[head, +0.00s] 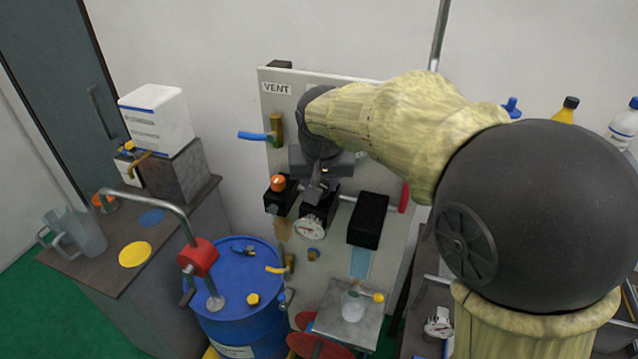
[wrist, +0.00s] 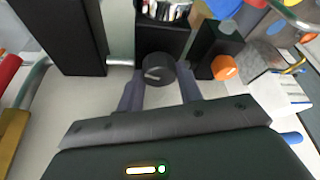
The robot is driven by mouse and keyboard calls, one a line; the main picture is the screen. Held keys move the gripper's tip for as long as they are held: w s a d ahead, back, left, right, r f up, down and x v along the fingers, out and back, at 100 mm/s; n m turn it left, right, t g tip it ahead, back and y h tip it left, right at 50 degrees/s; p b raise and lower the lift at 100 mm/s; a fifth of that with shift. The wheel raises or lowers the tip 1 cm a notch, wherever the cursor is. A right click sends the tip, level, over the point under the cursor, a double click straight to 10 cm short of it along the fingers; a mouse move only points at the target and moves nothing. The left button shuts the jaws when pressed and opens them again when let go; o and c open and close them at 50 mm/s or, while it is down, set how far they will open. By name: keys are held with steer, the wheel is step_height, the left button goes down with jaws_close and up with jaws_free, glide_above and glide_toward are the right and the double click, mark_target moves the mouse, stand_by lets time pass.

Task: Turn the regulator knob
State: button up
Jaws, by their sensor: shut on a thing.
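The regulator knob (wrist: 158,71) is a round black knob with a light mark on its face, on a black block below the gauge end in the wrist view. My gripper (wrist: 161,78) has one finger on each side of it and is shut on it. In the head view my gripper (head: 317,192) reaches down to the black regulator block on the upright panel, above the round white gauge (head: 309,228). My gripper hides the knob there.
An orange knob (head: 278,183) on a black block sits close by on the left, also in the wrist view (wrist: 223,67). A taller black box (head: 368,220) stands to the right. A blue-handled valve (head: 275,130) is at upper left on the panel (head: 345,298).

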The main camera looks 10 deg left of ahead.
steer(key=shift+n+y, duration=0.3)
steer(key=shift+n, duration=0.5)
steer(key=o, duration=1)
steer(key=b+v, duration=0.3)
steer(key=v, duration=1.4)
steer(key=shift+r, duration=0.25)
steer(key=shift+w, duration=0.1)
